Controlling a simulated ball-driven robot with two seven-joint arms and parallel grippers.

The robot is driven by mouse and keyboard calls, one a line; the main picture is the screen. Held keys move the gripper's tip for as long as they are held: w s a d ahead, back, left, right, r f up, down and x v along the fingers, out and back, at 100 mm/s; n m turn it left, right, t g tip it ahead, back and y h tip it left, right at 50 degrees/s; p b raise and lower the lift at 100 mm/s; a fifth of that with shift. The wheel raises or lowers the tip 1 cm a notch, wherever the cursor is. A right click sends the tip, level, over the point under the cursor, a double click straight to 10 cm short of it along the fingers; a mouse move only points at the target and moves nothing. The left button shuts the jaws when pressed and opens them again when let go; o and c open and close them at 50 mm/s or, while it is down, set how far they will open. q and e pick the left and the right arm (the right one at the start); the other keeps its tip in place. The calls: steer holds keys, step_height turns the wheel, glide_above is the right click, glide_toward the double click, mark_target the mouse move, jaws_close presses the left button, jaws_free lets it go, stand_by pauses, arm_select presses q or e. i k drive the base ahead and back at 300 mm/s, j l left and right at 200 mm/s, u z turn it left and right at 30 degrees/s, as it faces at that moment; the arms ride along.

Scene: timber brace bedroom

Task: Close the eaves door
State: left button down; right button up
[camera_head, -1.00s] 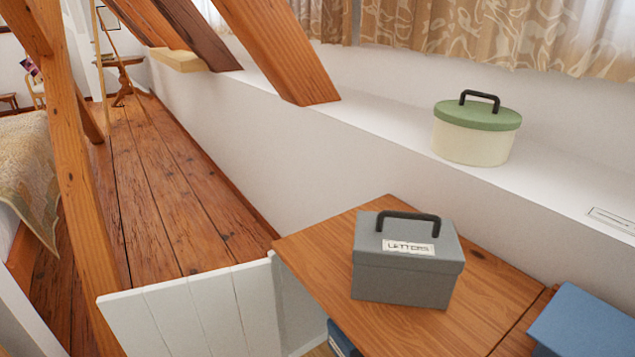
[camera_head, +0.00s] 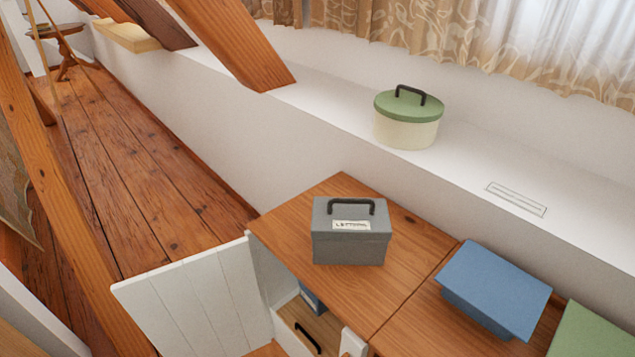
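The eaves door looks to be the white planked panel (camera_head: 195,302) at the lower left of the head view. It stands swung open, out from the left front corner of a low wooden-topped cabinet (camera_head: 290,235). Behind it the cabinet opening shows a wooden drawer or box front with a black handle (camera_head: 308,338) and part of a blue box (camera_head: 311,298). The door's lower edge is partly cut off by the frame. Neither of my grippers is in view.
A grey letters box (camera_head: 350,245) stands on the cabinet top, with a blue box (camera_head: 493,285) and a green one (camera_head: 597,333) to its right. A green-lidded tin (camera_head: 407,125) stands on the white ledge. A timber post (camera_head: 60,220) rises at left. Floorboards (camera_head: 140,180) behind the door are clear.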

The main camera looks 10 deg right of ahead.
mark_target(187, 308)
steer(key=j+u, duration=0.1)
steer(key=u, duration=0.3)
steer(key=j+u, duration=0.1)
steer(key=u, duration=0.3)
